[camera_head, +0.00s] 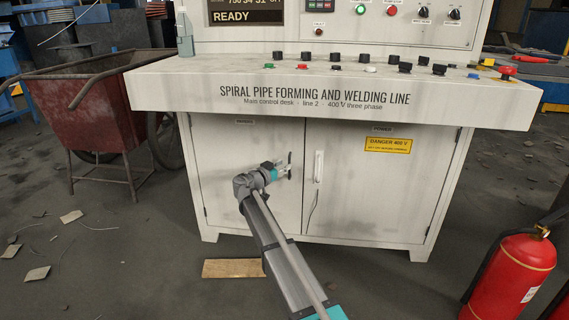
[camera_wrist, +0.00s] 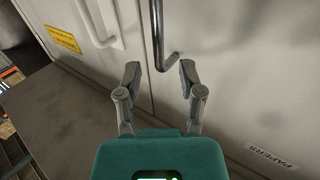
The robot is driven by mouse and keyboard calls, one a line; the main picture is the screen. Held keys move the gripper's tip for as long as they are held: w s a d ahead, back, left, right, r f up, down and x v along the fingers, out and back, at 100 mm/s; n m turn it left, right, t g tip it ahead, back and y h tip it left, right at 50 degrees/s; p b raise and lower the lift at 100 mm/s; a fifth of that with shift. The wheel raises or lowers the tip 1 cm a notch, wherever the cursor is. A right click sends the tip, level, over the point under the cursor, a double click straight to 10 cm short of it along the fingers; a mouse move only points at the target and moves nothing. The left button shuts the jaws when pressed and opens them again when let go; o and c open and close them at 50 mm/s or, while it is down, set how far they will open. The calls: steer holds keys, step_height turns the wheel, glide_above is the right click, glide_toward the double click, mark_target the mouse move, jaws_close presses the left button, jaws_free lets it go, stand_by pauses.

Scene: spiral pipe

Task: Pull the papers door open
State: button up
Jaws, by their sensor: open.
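The papers door (camera_head: 225,190) is the left door under the control desk and looks shut. In the wrist view the papers door (camera_wrist: 240,75) fills the right side, with an upside-down PAPERS label (camera_wrist: 271,157). Its dark bar handle (camera_wrist: 157,28) runs down from the top edge and ends in a bend. My gripper (camera_wrist: 160,75) is open, its two fingers spread on either side of the line of the handle, near the bent end. I cannot tell whether they touch it. In the head view my gripper (camera_head: 284,173) is at the door's right edge.
The power door (camera_head: 370,190) on the right has a white handle (camera_head: 318,166) and a yellow danger sign (camera_head: 388,145). The desk ledge (camera_head: 180,100) juts out above. A red extinguisher (camera_head: 512,275) stands at right, a rusty cart (camera_head: 75,105) at left, and a board (camera_head: 232,268) lies on the floor.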

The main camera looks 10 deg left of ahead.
mark_target(289, 160)
steer(key=shift+x, duration=1.85)
steer(key=shift+c, duration=0.3)
jaws_close()
